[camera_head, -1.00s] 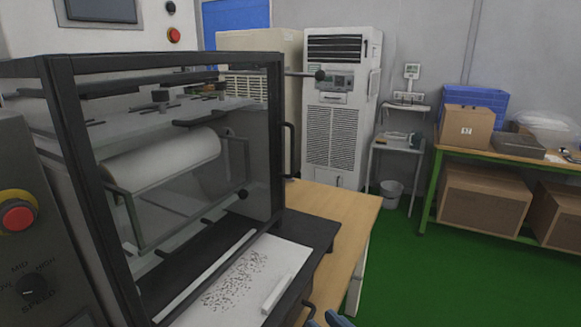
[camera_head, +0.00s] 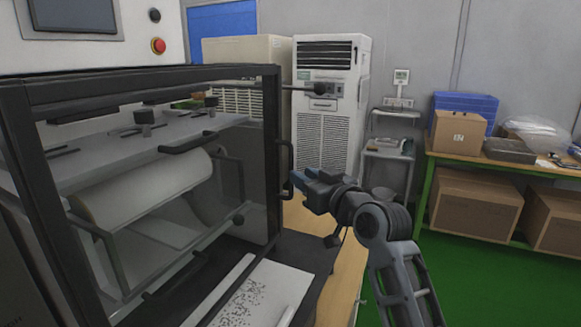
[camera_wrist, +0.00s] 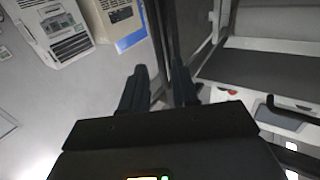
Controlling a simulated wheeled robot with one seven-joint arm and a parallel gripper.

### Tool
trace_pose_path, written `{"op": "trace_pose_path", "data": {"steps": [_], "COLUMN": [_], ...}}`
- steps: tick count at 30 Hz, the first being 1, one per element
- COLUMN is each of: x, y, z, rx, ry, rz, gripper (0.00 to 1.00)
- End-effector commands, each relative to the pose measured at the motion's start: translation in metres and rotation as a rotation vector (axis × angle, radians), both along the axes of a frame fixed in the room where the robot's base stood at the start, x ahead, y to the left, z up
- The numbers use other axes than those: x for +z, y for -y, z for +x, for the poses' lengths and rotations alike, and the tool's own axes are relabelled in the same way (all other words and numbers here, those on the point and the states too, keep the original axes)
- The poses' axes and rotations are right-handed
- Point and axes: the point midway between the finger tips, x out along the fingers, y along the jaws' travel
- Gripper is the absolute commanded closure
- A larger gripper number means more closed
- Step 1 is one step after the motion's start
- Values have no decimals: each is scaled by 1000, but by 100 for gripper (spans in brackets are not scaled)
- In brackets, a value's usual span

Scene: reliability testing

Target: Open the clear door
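The clear door (camera_head: 272,130) is a see-through panel in a black frame on the machine at left in the head view. It looks closed. Its black bar handle (camera_head: 289,160) stands upright on the right edge. My gripper (camera_head: 297,180) is beside the lower part of this handle, pointing left. In the wrist view my gripper (camera_wrist: 158,88) shows two dark fingers spread apart, with a gap between them. A dark upright bar (camera_wrist: 165,35) of the door area lies just beyond the fingers. I cannot tell if the handle is between the fingers or touching them.
Inside the machine is a pale roller (camera_head: 145,185). A speckled white plate (camera_head: 260,295) lies on the dark base in front. A white cabinet (camera_head: 328,130) stands behind. At right is a green-framed bench (camera_head: 430,185) with boxes. Green floor (camera_head: 455,270) is clear.

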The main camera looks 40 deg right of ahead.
Motion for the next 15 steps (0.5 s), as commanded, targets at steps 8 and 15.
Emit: {"op": "trace_pose_path", "data": {"steps": [8,15], "x": [2,0], "y": [10,14], "z": [42,59], "rx": [0,0], "ry": [0,0], "rz": [0,0], "gripper": [71,71]}}
